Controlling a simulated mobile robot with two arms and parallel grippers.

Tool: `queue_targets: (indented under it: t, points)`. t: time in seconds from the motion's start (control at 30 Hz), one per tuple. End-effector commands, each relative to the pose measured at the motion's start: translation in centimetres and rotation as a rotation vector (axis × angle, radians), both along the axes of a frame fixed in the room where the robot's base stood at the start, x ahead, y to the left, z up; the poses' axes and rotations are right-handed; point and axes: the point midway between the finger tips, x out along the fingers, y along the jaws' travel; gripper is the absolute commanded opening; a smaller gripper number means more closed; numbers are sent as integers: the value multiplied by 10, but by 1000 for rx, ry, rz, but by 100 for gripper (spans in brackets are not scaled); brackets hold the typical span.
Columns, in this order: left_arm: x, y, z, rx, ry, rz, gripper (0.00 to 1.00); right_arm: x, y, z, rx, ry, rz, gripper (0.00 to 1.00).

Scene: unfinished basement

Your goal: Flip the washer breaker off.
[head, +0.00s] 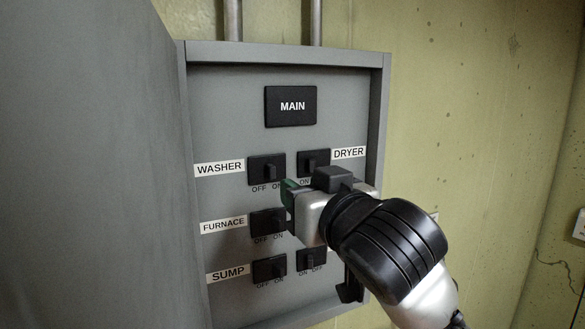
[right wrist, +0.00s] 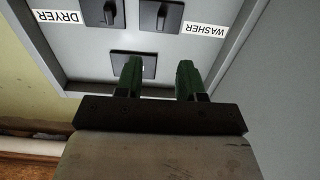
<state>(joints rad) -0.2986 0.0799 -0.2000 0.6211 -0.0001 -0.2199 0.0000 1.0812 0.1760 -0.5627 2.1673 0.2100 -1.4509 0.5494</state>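The washer breaker (head: 267,170) is a black switch beside the white WASHER label on the grey panel. Its toggle appears slightly right of centre, on the ON side. It also shows upside down in the right wrist view (right wrist: 161,14). My right gripper (head: 288,201) is in front of the panel, below and right of the washer breaker in the head view. In the right wrist view its green fingers (right wrist: 160,75) are apart with nothing between them. They appear clear of the washer toggle. My left gripper is not in view.
The dryer breaker (head: 314,162) is close to the right. The furnace breaker (head: 267,222) and sump breaker (head: 269,270) are below, partly near my gripper. The MAIN block (head: 290,106) is above. The open panel door (head: 90,170) fills the left. A yellowish wall (head: 470,120) is behind.

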Motion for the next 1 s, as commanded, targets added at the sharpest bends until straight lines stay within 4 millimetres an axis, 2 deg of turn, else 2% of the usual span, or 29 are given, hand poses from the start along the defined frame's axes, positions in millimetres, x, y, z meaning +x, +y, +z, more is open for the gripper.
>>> queue_targets:
  t: [0.17, 0.4, 0.6, 0.77, 1.0]
  points:
    - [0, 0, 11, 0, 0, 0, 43, 16, 7, 3, 13, 9, 3, 38]
    - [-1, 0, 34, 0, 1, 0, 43, 59, 24, 5, 10, 9, 1, 38]
    - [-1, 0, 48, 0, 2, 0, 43, 87, 36, 3, 10, 7, 0, 38]
    - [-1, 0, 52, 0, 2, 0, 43, 97, 40, 1, 10, 5, 1, 38]
    - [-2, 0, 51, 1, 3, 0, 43, 99, 41, 0, 10, 4, 2, 38]
